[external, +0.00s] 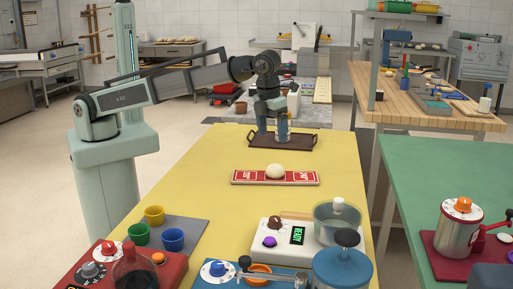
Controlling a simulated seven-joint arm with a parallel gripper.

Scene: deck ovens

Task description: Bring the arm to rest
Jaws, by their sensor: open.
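My gripper (270,116) is at the far end of the yellow table (221,178), pointing down over a dark brown tray (302,142). A small blue and tan can-like object (282,132) shows at the fingertips, on or just above the tray. The gripper is open; whether the fingers touch this object cannot be told at this size. My arm reaches out from its pale green pedestal on the left.
A pale dough ball (275,171) sits on a red and white board (248,177) mid-table. Nearer stand a white device with a READY display (297,236), a blue lidded pot (342,266), a red device (90,272) and several coloured cups (154,215). The table's left middle is clear.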

